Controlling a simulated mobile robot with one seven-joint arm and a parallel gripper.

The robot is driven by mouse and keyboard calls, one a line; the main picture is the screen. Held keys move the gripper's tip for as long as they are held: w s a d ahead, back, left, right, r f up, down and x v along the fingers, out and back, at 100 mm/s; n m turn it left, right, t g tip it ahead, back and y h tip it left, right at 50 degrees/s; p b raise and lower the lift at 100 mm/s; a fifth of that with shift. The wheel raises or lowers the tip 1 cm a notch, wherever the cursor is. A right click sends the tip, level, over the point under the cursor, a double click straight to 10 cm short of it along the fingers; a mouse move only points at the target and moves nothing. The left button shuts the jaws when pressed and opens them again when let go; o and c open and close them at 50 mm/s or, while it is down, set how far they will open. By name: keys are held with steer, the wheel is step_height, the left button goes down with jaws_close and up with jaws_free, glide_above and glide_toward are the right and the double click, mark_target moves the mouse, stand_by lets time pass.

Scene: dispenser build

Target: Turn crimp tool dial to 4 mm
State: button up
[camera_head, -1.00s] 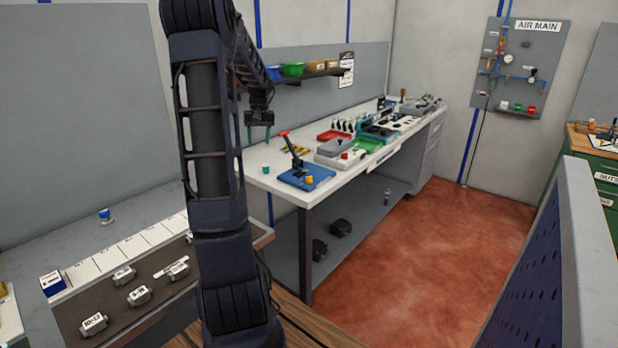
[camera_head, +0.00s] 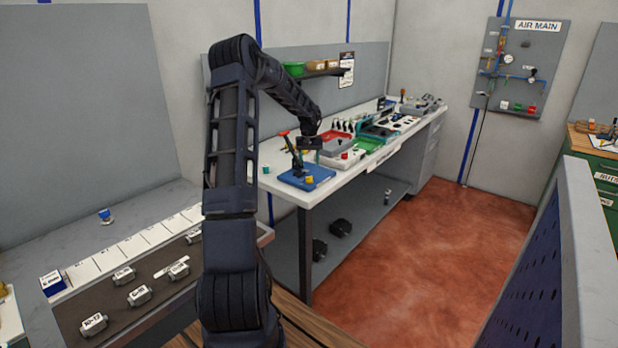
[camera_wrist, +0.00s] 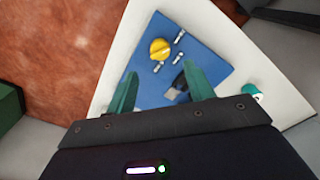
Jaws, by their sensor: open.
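The crimp tool's blue base (camera_head: 312,184) sits near the front corner of the white bench, with a dark red-tipped lever (camera_head: 288,140) rising from it. Its yellow dial (camera_head: 309,181) is on the base's front part. The wrist view shows the dial (camera_wrist: 160,49) from above, with a slot line and small white labels (camera_wrist: 180,35) around it. The label text and dial setting are too small to read. My gripper (camera_wrist: 160,70) is open, its two green fingers apart above the blue base. The dial appears just beyond the fingertips, between their lines, with nothing held.
A small teal-and-white cup (camera_wrist: 257,92) stands beside the blue base. A grey box (camera_head: 340,147) and red and green trays are further along the white bench (camera_head: 340,178). The bench edge and red floor (camera_wrist: 60,60) lie close to the tool.

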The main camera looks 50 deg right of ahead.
mark_target(309, 179)
step_height(309, 179, down, 8)
steer(key=shift+f, duration=0.1)
stand_by(0.4)
steer(key=c, duration=1)
